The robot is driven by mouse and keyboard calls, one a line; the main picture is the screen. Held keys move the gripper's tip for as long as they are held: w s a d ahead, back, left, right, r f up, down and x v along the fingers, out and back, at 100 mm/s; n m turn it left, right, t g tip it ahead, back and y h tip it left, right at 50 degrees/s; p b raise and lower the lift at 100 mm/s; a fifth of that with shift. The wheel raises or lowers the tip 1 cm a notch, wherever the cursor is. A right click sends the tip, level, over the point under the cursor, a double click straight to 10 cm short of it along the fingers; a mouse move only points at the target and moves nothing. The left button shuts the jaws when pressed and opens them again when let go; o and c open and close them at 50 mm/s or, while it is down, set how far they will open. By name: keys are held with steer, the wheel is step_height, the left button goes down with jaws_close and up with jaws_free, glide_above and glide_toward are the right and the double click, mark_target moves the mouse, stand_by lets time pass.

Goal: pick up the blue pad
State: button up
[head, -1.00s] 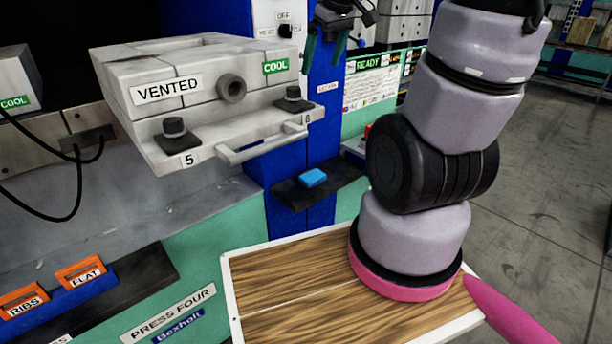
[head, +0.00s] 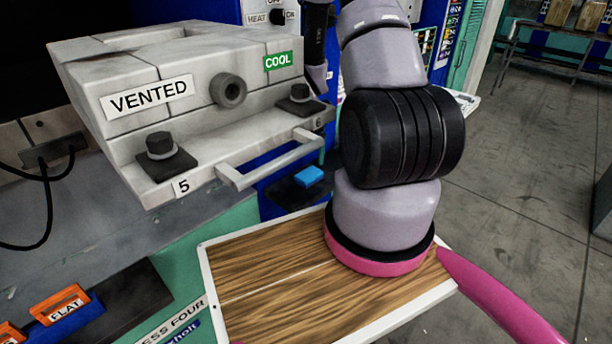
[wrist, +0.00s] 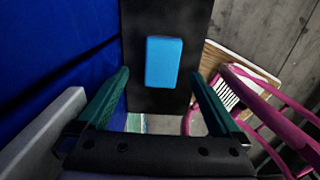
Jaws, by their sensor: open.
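The blue pad (head: 309,176) lies flat on a small dark shelf (head: 284,191) beside the press in the head view. In the wrist view, the pad (wrist: 163,62) is a bright blue block on the black shelf (wrist: 158,100). My gripper (wrist: 160,76) is open, with its two green fingers spread to the left and right of the pad in the picture. The pad appears beyond the fingers, and nothing is held between them. In the head view my gripper is mostly hidden by the arm and the press.
A grey mold (head: 150,97) marked VENTED, with a protruding handle (head: 270,163), stands left of the shelf. A blue panel (wrist: 60,60) runs along the left in the wrist view. A pale grey bar (wrist: 45,130) is close to the left finger.

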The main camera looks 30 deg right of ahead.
mark_target(310, 172)
steer(key=f, duration=0.7)
steer(key=shift+s+a+f, duration=0.15)
steer(key=shift+s+f, duration=0.1)
steer(key=shift+f, duration=0.05)
steer(key=c, duration=1.2)
